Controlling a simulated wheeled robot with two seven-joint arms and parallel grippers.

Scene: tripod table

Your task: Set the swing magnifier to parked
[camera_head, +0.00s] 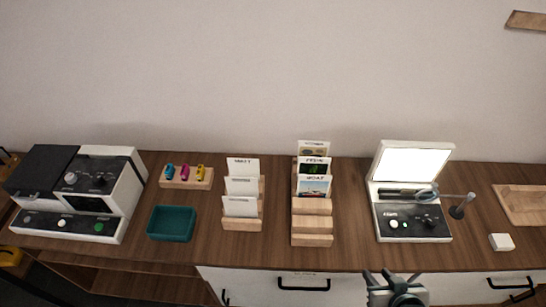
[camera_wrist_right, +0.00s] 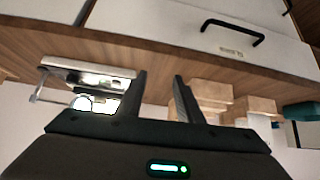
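My left gripper is not in view.
A small white block (camera_head: 501,242) lies right of the device, and a wooden tray (camera_head: 522,190) is further right. A wooden card rack (camera_head: 312,226) stands to the left. Drawer fronts with black handles (camera_head: 303,287) are below the table edge.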

